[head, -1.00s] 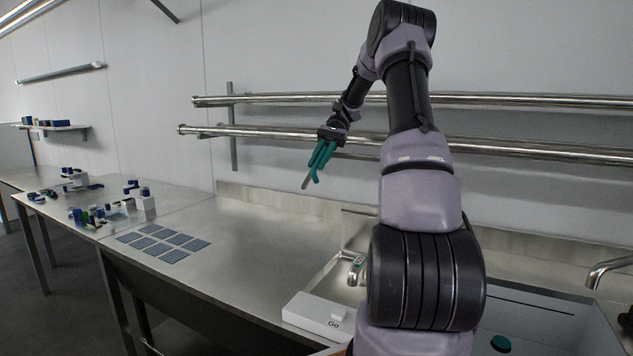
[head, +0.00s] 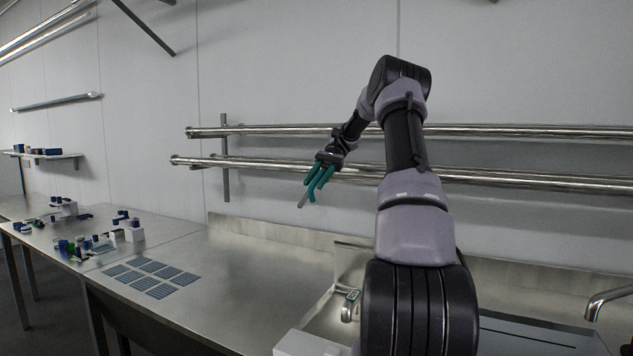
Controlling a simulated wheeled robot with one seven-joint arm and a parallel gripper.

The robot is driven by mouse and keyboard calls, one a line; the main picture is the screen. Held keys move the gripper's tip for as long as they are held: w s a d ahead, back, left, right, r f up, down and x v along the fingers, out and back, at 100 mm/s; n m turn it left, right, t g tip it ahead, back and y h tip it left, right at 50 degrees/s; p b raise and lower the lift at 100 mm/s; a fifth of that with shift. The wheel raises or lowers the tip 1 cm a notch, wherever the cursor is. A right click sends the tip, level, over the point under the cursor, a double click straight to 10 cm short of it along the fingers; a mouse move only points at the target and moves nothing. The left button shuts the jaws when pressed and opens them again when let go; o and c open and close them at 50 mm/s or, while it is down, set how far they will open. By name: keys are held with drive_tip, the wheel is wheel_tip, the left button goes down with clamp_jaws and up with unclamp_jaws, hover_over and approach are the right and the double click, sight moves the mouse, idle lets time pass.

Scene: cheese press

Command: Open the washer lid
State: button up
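My gripper (head: 308,198), with green fingers, hangs in the air in front of the wall rails, left of my arm. A short grey piece shows at its lower end; I cannot tell whether it is a fingertip or something held. The finger gap is too small to judge. A pale panel with a dark line (head: 535,338) lies at the lower right, partly behind my arm and cut by the frame edge. It may belong to the washer, but I cannot identify the lid or its state. My gripper is far from this panel and touches nothing visible.
A white box (head: 305,343) stands at the bottom edge, beside a sink tap (head: 349,305). Another tap (head: 608,300) is at the right. Two metal rails (head: 270,163) run along the wall.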

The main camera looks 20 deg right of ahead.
drive_tip(key=shift+o, duration=0.2)
wheel_tip(320, 180, up, 8)
drive_tip(key=shift+f, duration=0.2)
drive_tip(key=shift+w+r, duration=0.1)
drive_tip(key=shift+r, duration=1.1)
